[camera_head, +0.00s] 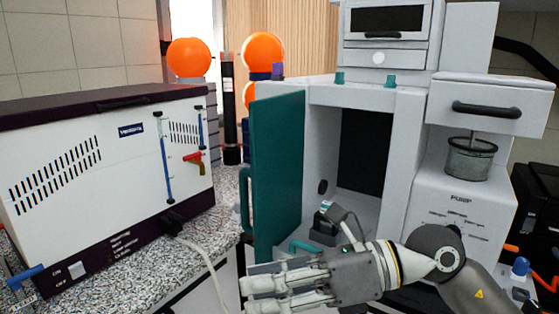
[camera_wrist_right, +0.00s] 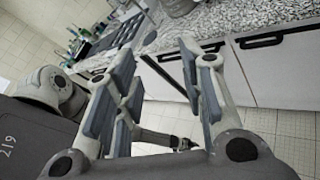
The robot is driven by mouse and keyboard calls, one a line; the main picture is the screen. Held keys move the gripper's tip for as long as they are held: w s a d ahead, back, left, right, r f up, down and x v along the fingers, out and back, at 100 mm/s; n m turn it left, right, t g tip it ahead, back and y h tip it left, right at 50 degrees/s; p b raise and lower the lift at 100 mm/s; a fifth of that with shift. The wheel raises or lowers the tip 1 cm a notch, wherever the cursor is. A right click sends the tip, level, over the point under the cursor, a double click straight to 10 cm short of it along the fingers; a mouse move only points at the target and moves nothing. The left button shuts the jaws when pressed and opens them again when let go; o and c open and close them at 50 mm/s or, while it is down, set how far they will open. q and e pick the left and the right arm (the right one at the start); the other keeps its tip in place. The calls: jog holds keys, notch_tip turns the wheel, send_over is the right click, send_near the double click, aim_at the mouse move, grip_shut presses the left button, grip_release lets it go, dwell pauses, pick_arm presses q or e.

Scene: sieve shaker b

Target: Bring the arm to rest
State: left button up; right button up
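My right arm (camera_head: 398,264) comes in from the lower right of the head view and reaches left across the bottom. Its gripper (camera_head: 252,284) points left, in front of the lower part of an open teal door (camera_head: 278,170). I cannot tell from the head view whether it touches the door. In the right wrist view the two fingers of the right gripper (camera_wrist_right: 157,62) stand apart with nothing between them, so it is open and empty. My left arm and left gripper do not show.
A grey cabinet (camera_head: 322,135) stands open behind the right arm. Right of it is a pump unit (camera_head: 461,205) with a metal pot (camera_head: 470,160) above. A white box machine (camera_head: 110,180) stands on the speckled counter (camera_head: 190,255) at left. A pale cable (camera_head: 208,262) hangs nearby.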

notch_tip(320, 180, up, 8)
jog(key=d+m+t+y, duration=0.1)
jog(key=m+t+y, duration=0.3)
jog(key=m+y, duration=0.35)
jog(key=w+d+f+m+t+h, duration=0.2)
jog(key=w+d+m+t+h, duration=0.6)
jog(key=m+t, duration=0.95)
jog(key=w+d+f+m+g+h, duration=0.1)
jog(key=d+f+m+g+h, duration=0.1)
jog(key=d+f+m+h, duration=0.6)
jog(key=w+d+f+m+g+h, duration=0.15)
jog(key=d+f+m+h, duration=0.25)
jog(key=f+m+h, duration=0.65)
jog(key=s+d+f+m+g+y, duration=0.1)
jog(key=s+f+g, duration=0.35)
jog(key=f, duration=0.45)
jog(key=s+d+f+m+g+y, duration=0.1)
jog(key=s+f+g+y, duration=0.15)
jog(key=s+f, duration=0.4)
jog(key=s+f+m+g, duration=0.1)
jog(key=s+f+g, duration=0.6)
jog(key=s+f, duration=0.6)
notch_tip(320, 180, down, 25)
jog(key=s+g, duration=0.2)
jog(key=s, duration=0.1)
jog(key=s+d+f, duration=0.2)
jog(key=s+f, duration=1.3)
jog(key=s, duration=0.1)
jog(key=shift+s+f+g, duration=0.15)
jog(key=shift+g, duration=0.25)
